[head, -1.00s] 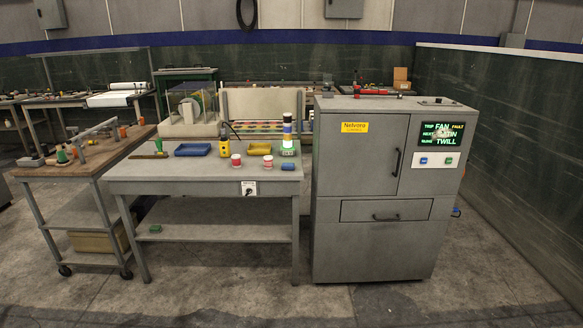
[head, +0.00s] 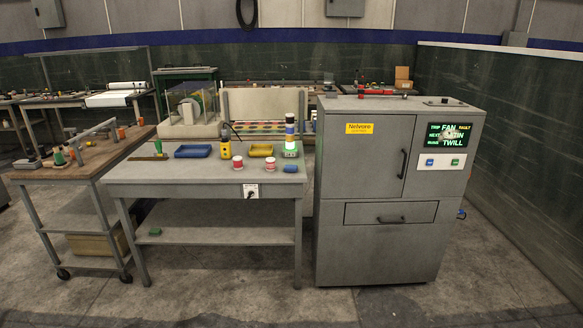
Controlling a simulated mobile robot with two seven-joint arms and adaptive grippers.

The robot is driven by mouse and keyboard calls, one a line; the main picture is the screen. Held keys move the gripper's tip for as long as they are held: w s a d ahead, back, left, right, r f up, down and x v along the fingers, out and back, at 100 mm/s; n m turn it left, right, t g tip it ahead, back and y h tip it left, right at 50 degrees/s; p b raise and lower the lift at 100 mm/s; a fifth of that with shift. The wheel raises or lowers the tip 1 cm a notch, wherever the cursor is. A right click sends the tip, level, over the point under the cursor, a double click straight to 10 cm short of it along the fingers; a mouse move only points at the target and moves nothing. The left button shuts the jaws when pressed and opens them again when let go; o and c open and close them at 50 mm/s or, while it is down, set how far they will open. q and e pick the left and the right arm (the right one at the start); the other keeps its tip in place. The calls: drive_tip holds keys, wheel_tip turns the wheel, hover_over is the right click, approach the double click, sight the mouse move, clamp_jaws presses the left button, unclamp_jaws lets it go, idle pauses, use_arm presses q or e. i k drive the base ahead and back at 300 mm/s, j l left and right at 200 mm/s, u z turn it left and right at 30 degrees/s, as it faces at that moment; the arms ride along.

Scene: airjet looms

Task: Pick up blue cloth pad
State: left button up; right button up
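A small blue pad (head: 290,168), probably the cloth pad, lies flat near the right front corner of the grey workbench (head: 180,174). It sits just in front of the stack light (head: 290,138) and to the right of two red-and-white spools. Its cloth texture is too small to make out. Neither of my grippers is in view.
On the bench stand a blue tray (head: 192,151), a yellow tray (head: 262,150), a yellow device (head: 226,148) and spools (head: 270,164). A grey cabinet (head: 380,190) adjoins on the right, a wooden-topped cart (head: 80,165) on the left. The floor in front is clear.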

sight(288, 169)
drive_tip(key=i+j+z, duration=0.2)
drive_tip(key=i+j, duration=0.65)
drive_tip(key=i+j+z, duration=0.2)
drive_tip(key=i+j, duration=0.8)
